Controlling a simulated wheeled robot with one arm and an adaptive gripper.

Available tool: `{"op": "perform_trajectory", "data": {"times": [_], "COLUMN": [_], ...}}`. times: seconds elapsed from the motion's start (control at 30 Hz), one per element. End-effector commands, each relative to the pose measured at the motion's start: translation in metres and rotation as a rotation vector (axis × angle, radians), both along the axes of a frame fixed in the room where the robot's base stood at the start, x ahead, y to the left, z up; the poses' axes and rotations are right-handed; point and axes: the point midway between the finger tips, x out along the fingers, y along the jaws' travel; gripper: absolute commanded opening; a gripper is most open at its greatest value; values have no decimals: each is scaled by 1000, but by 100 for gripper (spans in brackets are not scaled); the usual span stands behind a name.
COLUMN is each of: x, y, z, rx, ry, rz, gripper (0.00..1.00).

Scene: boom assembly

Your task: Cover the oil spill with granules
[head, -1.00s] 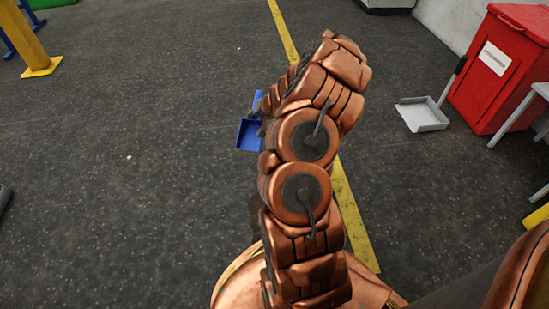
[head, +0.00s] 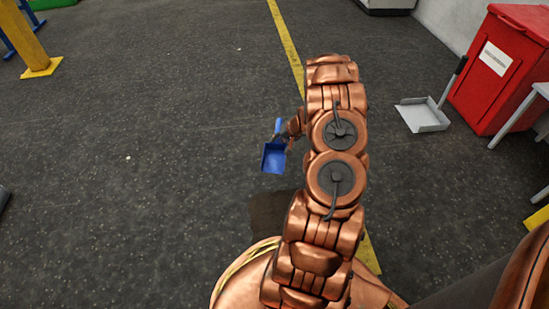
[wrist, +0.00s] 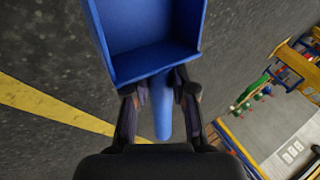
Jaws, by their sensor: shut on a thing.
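A blue scoop (head: 273,158) is in my gripper (head: 291,131), to the left of my arm in the head view. In the wrist view my gripper (wrist: 160,100) is shut on the handle of the scoop (wrist: 150,60). The scoop's tray shows bare blue inside, with no granules visible. A dark brown patch (head: 268,212) shows on the floor just left of my arm's base; I cannot tell whether it is oil or shadow. No granules show elsewhere in these frames.
A red lidded bin (head: 503,75) with a white label stands at the right. A grey dustpan (head: 422,114) lies beside it, near a pale table (head: 522,115). A yellow post (head: 30,40) stands far left. The dark floor at left is mostly clear.

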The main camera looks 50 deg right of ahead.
Motion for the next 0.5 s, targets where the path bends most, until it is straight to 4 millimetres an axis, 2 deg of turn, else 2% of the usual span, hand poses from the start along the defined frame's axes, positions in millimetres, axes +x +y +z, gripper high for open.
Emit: {"op": "perform_trajectory", "data": {"times": [0.3,0.5], "x": [-15,-17], "y": [13,28], "z": [-40,-55], "rx": [57,88], "ry": [43,68], "rz": [30,42], "gripper": [0,0]}}
